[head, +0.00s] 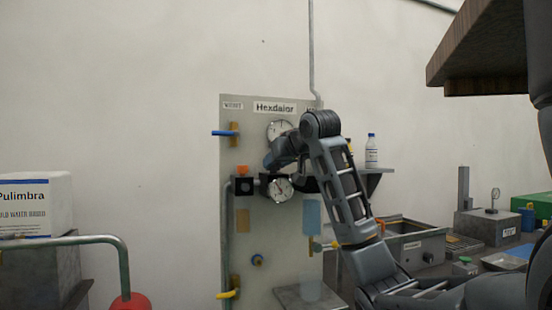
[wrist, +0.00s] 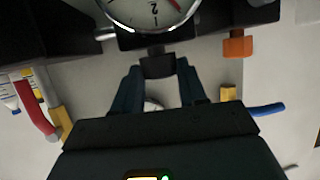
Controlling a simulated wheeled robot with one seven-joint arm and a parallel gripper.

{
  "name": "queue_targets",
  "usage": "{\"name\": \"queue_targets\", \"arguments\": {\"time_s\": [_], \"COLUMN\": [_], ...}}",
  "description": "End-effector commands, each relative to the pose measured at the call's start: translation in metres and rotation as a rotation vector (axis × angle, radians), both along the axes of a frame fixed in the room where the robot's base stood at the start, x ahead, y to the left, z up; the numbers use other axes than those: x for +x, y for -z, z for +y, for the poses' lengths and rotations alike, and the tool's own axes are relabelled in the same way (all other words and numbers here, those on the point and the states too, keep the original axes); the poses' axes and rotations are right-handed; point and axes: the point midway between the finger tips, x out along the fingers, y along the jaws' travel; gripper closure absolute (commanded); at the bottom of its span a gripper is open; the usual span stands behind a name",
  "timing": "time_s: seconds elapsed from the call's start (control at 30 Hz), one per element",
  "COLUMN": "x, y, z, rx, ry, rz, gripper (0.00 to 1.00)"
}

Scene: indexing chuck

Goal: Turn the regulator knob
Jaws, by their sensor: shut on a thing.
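The regulator knob (wrist: 157,64) is a short dark cylinder just below the regulator gauge in the wrist view. My gripper (wrist: 158,72) has one finger on each side of the knob and is shut on it. The regulator gauge (head: 280,188), round and white-faced with a red needle, sits mid-panel in the head view. Its dial also shows at the top of the wrist view (wrist: 150,10), partly cut off. In the head view my gripper (head: 273,160) is just above this gauge, and my wrist and arm hide the knob.
The grey panel (head: 260,230) carries an upper gauge (head: 279,129), a blue-handled valve (head: 224,133), an orange fitting (head: 242,170) and a yellow handle (head: 228,295). A bottle (head: 371,152) stands on a shelf at right. In the wrist view, a red handle (wrist: 36,116) is at left.

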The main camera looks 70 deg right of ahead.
Motion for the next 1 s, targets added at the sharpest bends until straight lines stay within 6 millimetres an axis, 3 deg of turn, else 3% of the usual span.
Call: {"name": "queue_targets", "arguments": {"time_s": [0.03,0.27,0.3,0.53,0.83,1.0], "x": [0.003,0.003,0.003,0.002,-0.001,-0.015], "y": [0.008,0.010,0.011,0.008,0.004,-0.003], "z": [0.002,0.001,0.001,0.000,0.001,0.013], "rx": [0.013,0.017,0.018,0.013,0.009,0.005], "ry": [-0.011,-0.010,-0.009,-0.005,-0.002,-0.003], "rz": [0.012,0.016,0.017,0.012,0.007,0.005], "gripper": [0.89,0.88,0.56,0.33,0.32,0.32]}}
